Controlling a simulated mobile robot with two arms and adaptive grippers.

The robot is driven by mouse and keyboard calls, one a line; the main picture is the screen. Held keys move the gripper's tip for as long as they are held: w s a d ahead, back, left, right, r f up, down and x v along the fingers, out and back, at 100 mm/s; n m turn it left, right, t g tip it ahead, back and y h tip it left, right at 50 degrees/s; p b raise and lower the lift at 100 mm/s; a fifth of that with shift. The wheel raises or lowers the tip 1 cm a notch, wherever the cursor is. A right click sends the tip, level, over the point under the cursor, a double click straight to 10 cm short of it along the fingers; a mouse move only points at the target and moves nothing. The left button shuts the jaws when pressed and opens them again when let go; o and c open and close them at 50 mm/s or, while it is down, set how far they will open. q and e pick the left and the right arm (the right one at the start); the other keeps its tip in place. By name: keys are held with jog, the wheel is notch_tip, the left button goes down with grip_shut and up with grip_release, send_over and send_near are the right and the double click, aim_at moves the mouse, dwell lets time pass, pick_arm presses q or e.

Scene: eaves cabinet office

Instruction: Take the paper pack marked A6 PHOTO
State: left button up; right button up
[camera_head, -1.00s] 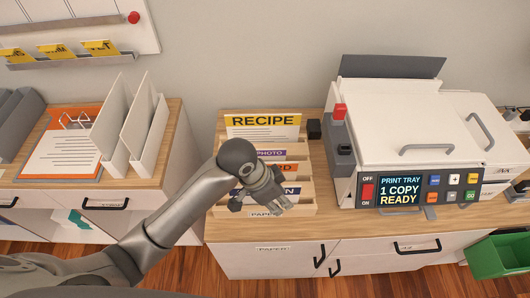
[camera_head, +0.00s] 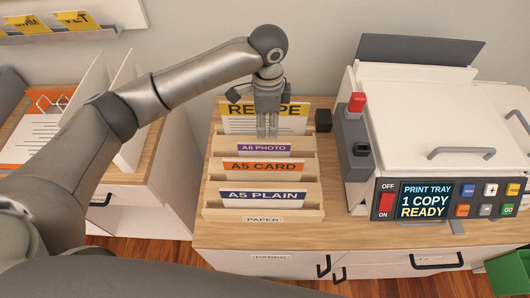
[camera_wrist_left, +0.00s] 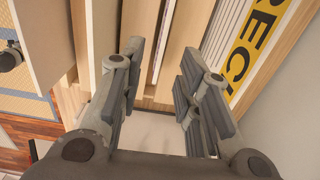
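The pack marked A6 PHOTO (camera_head: 264,149), white with a purple label band, stands upright in the rear part of the wooden PAPER rack (camera_head: 225,213). My left gripper (camera_head: 267,134) points down just behind and above it, in front of the RECIPE sheet. In the left wrist view its two fingers (camera_wrist_left: 163,88) stand apart, with wooden dividers and a thin white edge beyond them. I cannot tell whether that edge is the A6 pack. Nothing is gripped. My right gripper is not in view.
Packs marked A5 CARD (camera_head: 262,168) and A5 PLAIN (camera_head: 262,196) stand in front in the rack. The RECIPE sheet (camera_head: 235,117) stands behind, with a small black block (camera_head: 323,121) beside it. The printer (camera_head: 425,130) stands right; white folders (camera_head: 130,130) stand left.

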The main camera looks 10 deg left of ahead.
aim_at(264, 144)
pick_arm(q)
jog(key=shift+w+a+f+p, duration=0.15)
jog(key=shift+f+p, duration=0.1)
jog(key=shift+f, duration=1.4)
jog(key=shift+s+a+f+p, duration=0.1)
jog(key=shift+a+f+p, duration=0.15)
jog(key=shift+f, duration=1.4)
jog(key=shift+w+a+f+p, duration=0.1)
jog(key=shift+f+p, duration=0.2)
jog(key=shift+f, duration=1.35)
grip_shut()
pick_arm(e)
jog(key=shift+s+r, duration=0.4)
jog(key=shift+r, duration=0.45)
